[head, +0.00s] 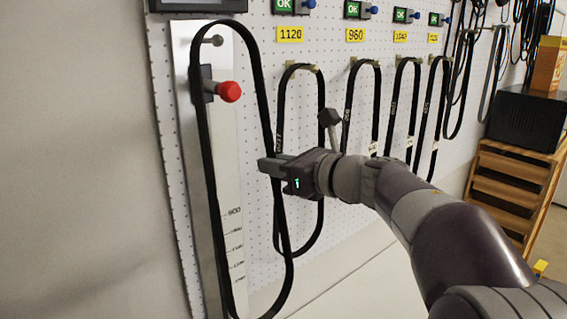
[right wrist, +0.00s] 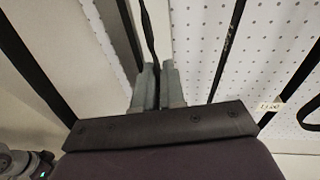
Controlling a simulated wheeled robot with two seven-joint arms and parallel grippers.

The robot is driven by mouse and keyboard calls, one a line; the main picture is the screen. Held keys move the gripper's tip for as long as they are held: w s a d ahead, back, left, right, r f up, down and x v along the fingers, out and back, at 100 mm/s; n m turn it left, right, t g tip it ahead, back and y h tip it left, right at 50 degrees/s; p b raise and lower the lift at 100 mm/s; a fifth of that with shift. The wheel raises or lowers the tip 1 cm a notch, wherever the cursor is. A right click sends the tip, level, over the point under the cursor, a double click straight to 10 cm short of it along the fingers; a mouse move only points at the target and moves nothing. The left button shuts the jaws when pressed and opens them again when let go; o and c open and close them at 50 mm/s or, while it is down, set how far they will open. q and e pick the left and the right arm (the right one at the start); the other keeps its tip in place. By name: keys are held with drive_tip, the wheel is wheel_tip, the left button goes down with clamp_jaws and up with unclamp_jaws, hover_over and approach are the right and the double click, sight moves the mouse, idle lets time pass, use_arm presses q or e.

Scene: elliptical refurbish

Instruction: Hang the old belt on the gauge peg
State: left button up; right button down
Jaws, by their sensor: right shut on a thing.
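The old belt, a long black loop (head: 262,80), stands in front of the metal gauge plate (head: 226,190). The gauge peg (head: 214,40) shows inside the loop's top; the belt's top arc is a little above it, and I cannot tell whether the belt is around the peg or only in front of it. My right gripper (head: 270,165) is shut on the loop's right strand. In the right wrist view, the fingers (right wrist: 158,85) pinch the black strand (right wrist: 150,40). Part of what looks like my left gripper shows at that view's lower left corner; its fingers are hidden.
A red knob (head: 229,91) sticks out from the gauge's slider, inside the loop in the picture. Several belts (head: 322,110) hang on the white pegboard (head: 335,95) to the right. A wooden rack (head: 510,175) with a black box (head: 525,117) stands at far right.

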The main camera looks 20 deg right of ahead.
drive_tip(key=w, duration=0.1)
drive_tip(key=w+a+f, duration=0.1)
drive_tip(key=w, duration=0.1)
drive_tip(key=w+a+f, duration=0.1)
drive_tip(key=w, duration=0.1)
drive_tip(key=shift+w+f+b, duration=0.1)
drive_tip(key=shift+b, duration=0.25)
idle(0.7)
